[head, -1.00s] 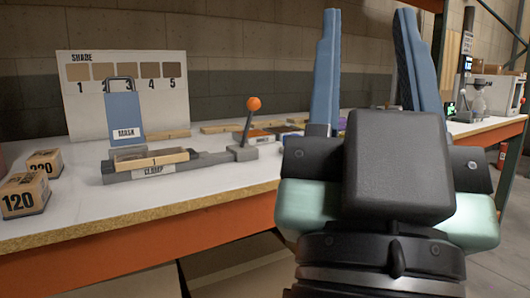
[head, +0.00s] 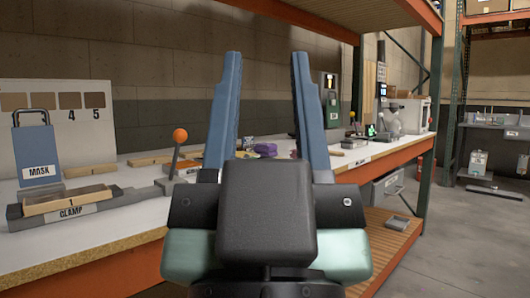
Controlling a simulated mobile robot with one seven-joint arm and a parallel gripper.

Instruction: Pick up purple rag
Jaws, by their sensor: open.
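The purple rag (head: 265,149) is a small crumpled heap on the white bench top. It shows in the head view between my gripper's two fingers, farther back than them. My gripper (head: 265,110) points up and forward with its two blue fingers spread apart, and nothing is held between them. The rag is apart from the fingers. The black body of my gripper covers the bench in front of the rag.
The clamp (head: 85,209) with its orange-knobbed lever (head: 180,136) and the blue mask plate (head: 38,152) stand to the left. A shade board (head: 88,130) stands behind them. Wood strips lie along the bench. Shelf uprights (head: 433,110) and open floor (head: 470,240) are to the right.

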